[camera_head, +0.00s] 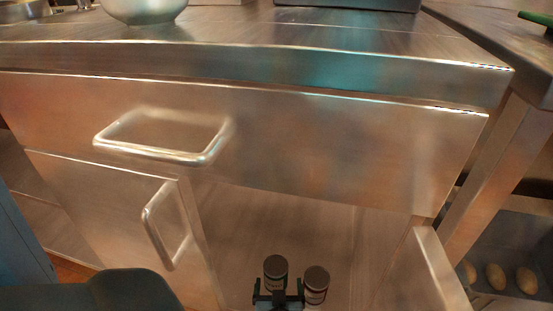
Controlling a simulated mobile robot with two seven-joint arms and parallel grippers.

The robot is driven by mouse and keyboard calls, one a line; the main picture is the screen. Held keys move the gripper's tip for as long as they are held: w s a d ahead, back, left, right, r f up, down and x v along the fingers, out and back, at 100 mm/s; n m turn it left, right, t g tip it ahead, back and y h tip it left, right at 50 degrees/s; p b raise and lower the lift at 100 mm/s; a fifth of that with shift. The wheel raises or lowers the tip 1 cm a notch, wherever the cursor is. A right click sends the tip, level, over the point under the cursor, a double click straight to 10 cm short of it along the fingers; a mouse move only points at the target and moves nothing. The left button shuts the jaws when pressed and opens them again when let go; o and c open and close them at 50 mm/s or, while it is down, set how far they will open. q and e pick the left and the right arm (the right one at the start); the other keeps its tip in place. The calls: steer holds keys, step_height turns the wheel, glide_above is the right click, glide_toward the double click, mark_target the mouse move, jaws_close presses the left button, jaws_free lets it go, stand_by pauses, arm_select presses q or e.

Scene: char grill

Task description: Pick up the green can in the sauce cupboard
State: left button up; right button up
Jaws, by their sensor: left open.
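Two small cylinders with dark round tops stand close together in the open cupboard (238,215) below the counter, at the bottom centre. The left cylinder (275,266) looks dark grey and the right cylinder (316,284) has a browner top. No green shows clearly on either, so I cannot tell which is the green can. My left gripper (279,297) is open at the bottom edge, its black fingers at the left cylinder's lower part. I cannot tell whether they touch it. My right gripper is out of view.
A steel drawer (330,150) with a bar handle (165,155) is shut above the opening. A cupboard door (110,195) is shut at left. An open door (440,270) stands at right. A metal bowl (145,8) sits on the counter. Several potatoes (496,277) lie at lower right.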

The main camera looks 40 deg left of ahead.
mark_target(276, 281)
arm_select(q)
steer(key=shift+b+x, duration=0.5)
steer(key=shift+x, duration=0.5)
steer(key=a+b, duration=0.1)
steer(key=w+a+f+b, duration=0.1)
steer(key=b, duration=0.1)
steer(key=shift+w+a+f, duration=0.1)
steer(key=shift+f, duration=0.15)
steer(key=shift+w+a+f+b, duration=0.3)
steer(key=shift+w+a+b, duration=0.2)
steer(key=shift+b, duration=0.3)
steer(key=shift+w+a+b, duration=0.3)
steer(key=shift+a+b, duration=0.05)
steer(key=shift+b, duration=0.15)
steer(key=c, duration=1.2)
steer(key=shift+c, duration=0.9)
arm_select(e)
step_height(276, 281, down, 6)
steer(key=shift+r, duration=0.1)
